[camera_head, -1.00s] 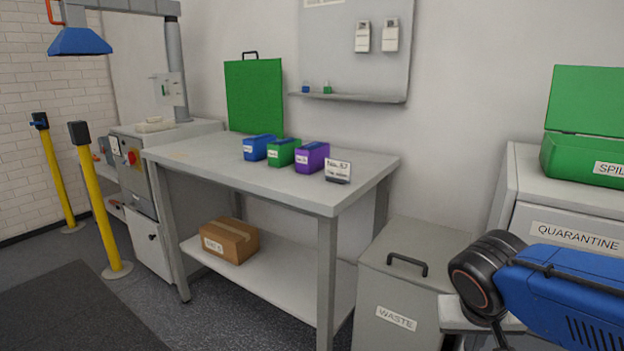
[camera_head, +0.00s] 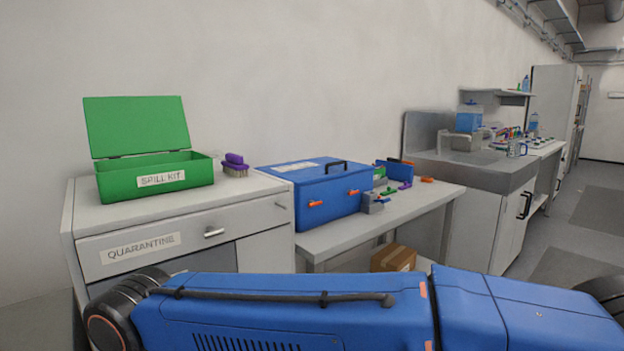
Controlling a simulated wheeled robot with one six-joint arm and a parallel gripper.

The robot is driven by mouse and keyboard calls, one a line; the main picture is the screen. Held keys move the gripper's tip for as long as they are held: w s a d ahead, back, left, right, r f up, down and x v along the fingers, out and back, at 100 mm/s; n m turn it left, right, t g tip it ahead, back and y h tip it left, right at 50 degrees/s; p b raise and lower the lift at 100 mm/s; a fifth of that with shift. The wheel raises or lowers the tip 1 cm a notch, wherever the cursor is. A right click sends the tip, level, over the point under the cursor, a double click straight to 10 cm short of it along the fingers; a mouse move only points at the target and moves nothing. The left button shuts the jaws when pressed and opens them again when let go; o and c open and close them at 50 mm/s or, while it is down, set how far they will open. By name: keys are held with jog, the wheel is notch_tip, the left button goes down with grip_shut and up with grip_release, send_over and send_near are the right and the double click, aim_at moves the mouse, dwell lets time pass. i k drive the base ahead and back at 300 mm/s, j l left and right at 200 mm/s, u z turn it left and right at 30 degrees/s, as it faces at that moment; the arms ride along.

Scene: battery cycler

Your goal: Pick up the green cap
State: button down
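I cannot pick out a green cap for certain. Small green pieces (camera_head: 388,190) lie beside the blue box on the bench, among purple, orange and blue ones, too small to tell what they are. Another tiny green spot (camera_head: 519,87) shows on the far wall shelf. My blue arm crosses the bottom of the view, but my gripper is outside it.
The blue box (camera_head: 330,200) stands on the bench (camera_head: 330,237). To its left, an open green spill kit (camera_head: 120,183) and a purple brush (camera_head: 236,160) sit on the quarantine cabinet (camera_head: 215,260). A carton (camera_head: 393,258) is under the bench. A sink counter (camera_head: 470,170) stands beyond; floor shows at right.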

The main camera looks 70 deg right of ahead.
aim_at(389, 191)
jog(key=z, duration=1.45)
jog(key=l+z, duration=0.2)
jog(key=z, duration=0.2)
jog(key=i+l+z, duration=0.1)
jog(key=z, duration=0.3)
jog(key=i+l+z, duration=0.15)
jog(key=z, duration=0.2)
jog(key=l, duration=0.1)
